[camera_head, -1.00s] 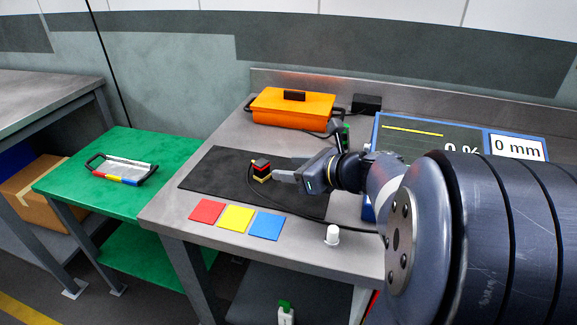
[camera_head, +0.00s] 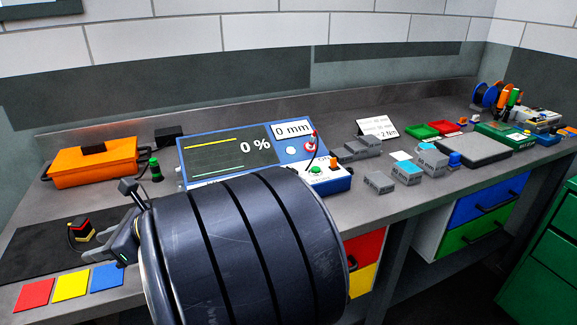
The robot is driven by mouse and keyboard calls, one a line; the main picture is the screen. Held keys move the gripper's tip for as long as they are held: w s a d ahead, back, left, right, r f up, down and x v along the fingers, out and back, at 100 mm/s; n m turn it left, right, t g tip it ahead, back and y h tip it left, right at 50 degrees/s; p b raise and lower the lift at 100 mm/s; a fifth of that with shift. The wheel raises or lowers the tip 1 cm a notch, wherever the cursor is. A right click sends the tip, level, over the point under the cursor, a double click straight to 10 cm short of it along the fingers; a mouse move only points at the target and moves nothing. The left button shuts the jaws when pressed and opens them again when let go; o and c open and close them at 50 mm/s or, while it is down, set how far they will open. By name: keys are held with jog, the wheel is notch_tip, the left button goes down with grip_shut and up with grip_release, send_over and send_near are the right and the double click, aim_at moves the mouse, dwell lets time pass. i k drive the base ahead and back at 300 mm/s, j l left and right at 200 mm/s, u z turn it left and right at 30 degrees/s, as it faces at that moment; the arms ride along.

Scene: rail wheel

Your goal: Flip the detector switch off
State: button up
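The detector is a blue console (camera_head: 183,150) with a dark screen reading "0 %" and a white "0 mm" display, standing at the back of the bench. On its right side are a pale round button (camera_head: 291,151) and a red control (camera_head: 311,146) with an upright stem. I cannot tell which part is the switch or how it is set. My gripper (camera_head: 112,250) is at the lower left, over the dark mat's right edge and well apart from the console. The gripper's fingers are too small and covered to read.
A small blue-and-white box (camera_head: 335,184) with a green button stands before the console's right side. An orange case (camera_head: 75,167) is at the left, beside a dark mat (camera_head: 30,236) holding a small black, red and yellow piece (camera_head: 82,232). Grey blocks (camera_head: 380,182) stand further right.

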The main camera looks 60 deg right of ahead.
aim_at(333, 161)
jog(key=k+j+z, duration=0.15)
jog(key=z, duration=1)
jog(key=i+z, duration=0.15)
jog(key=z, duration=0.25)
jog(key=i+z, duration=0.2)
jog(key=z, duration=0.25)
jog(key=i+j+z, duration=0.15)
jog(key=z, duration=0.25)
